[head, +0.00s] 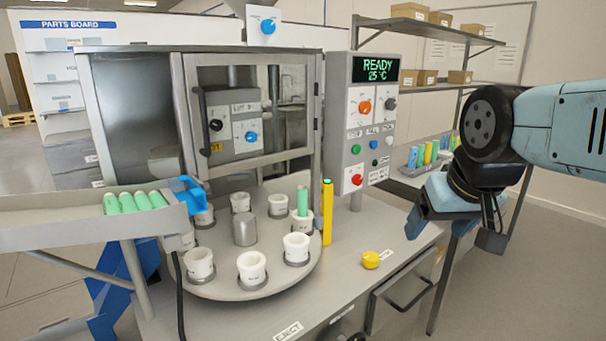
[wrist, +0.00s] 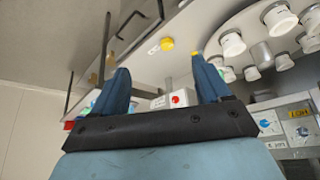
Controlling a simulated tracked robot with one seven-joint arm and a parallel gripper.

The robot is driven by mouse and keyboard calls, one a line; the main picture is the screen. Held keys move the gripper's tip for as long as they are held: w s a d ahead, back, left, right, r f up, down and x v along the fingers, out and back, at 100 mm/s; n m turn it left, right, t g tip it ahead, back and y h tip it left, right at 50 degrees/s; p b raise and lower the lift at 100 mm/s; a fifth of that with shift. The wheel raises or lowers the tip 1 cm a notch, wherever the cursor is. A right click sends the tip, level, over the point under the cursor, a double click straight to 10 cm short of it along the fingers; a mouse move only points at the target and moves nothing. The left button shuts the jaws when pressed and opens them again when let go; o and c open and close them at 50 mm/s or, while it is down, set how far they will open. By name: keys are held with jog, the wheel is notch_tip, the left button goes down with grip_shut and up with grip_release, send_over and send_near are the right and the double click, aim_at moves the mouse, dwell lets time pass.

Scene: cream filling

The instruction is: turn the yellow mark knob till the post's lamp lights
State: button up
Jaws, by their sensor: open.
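The yellow mark knob (head: 371,260) is a short round knob on the grey bench top, beside a small white label. It also shows in the wrist view (wrist: 167,44), ahead of the fingers. A thin yellow post (head: 327,215) stands upright at the turntable's right edge; its top shows no clear glow, and I cannot make out a lit lamp. My gripper (head: 450,236) is above and to the right of the knob, apart from it. In the wrist view its two blue fingers (wrist: 160,66) are spread, with nothing held between them.
A turntable (head: 207,287) with several white cups stands left of the post. Behind is a control panel (head: 374,125) reading READY. A tray (head: 65,232) with green tubes is at the left. The bench around the knob is clear.

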jog(key=m+g+y, duration=0.2)
jog(key=m+g, duration=0.2)
jog(key=g, duration=0.3)
send_over(371, 255)
jog(key=s+d, duration=0.2)
jog(key=s, duration=0.1)
jog(key=w+d+x, duration=0.1)
jog(key=x, duration=0.5)
jog(key=w+f+m+g, duration=0.2)
jog(key=w+f+g, duration=0.1)
jog(key=w+f, duration=0.55)
jog(key=x, duration=1.4)
jog(key=shift+s+d+f, duration=0.15)
jog(key=shift+d+f, duration=0.1)
jog(key=shift+d, duration=0.05)
